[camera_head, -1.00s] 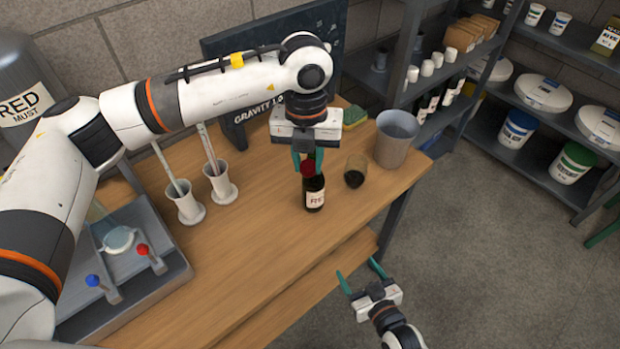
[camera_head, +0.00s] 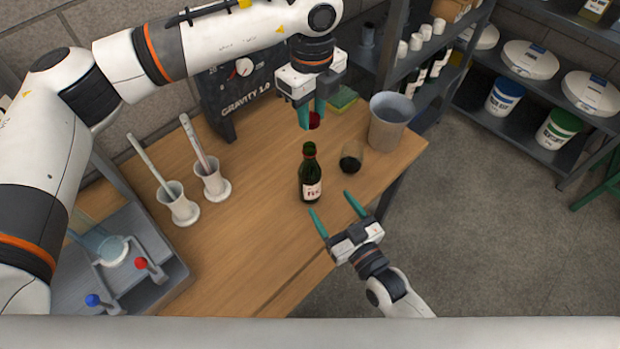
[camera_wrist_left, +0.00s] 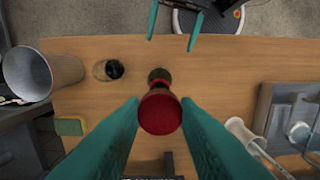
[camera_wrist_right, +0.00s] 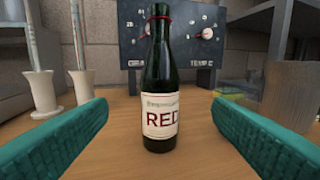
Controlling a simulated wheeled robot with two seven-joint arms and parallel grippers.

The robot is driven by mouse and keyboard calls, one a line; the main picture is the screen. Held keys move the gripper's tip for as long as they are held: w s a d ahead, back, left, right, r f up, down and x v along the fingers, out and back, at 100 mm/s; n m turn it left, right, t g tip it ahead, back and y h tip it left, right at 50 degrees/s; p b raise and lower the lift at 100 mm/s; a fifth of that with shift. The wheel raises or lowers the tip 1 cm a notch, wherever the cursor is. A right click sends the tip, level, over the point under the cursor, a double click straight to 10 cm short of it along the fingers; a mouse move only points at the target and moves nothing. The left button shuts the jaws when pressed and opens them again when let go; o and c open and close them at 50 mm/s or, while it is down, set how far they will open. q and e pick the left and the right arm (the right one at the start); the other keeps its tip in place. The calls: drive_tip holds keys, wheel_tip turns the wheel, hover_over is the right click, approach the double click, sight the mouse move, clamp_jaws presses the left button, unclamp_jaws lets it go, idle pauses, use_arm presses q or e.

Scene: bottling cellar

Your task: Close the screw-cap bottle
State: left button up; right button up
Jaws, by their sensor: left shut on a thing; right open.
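The dark green bottle (camera_head: 311,184) stands upright on the table with its neck uncovered and a RED label. In the right wrist view the bottle (camera_wrist_right: 160,75) stands ahead, between the finger lines. My left gripper (camera_head: 312,121) is shut on the red screw cap (camera_head: 315,120), held above the bottle and apart from it. The left wrist view shows the cap (camera_wrist_left: 160,112) between the fingertips, partly covering the bottle. My right gripper (camera_head: 330,202) is open and empty at the table's front edge, pointing at the bottle without touching it.
A glass with dark wine (camera_head: 351,160) stands right of the bottle, near a grey bucket (camera_head: 389,122). A sponge (camera_head: 342,98) lies behind. Two white holders with tubes (camera_head: 179,208) (camera_head: 212,184) stand left. The table between them and the bottle is clear.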

sight(307, 170)
use_arm(q)
drive_tip(key=shift+w+a+f, duration=0.1)
drive_tip(key=shift+w+a, duration=0.1)
drive_tip(key=shift+w, duration=0.05)
use_arm(e)
drive_tip(key=x, duration=1.2)
drive_tip(key=shift+w+a, duration=0.1)
drive_tip(key=shift+w, duration=0.05)
drive_tip(key=c, duration=1.4)
use_arm(q)
drive_tip(key=shift+f, duration=2.5)
use_arm(e)
drive_tip(key=shift+c, duration=0.2)
use_arm(q)
drive_tip(key=shift+f, duration=0.9)
drive_tip(key=shift+f, duration=0.55)
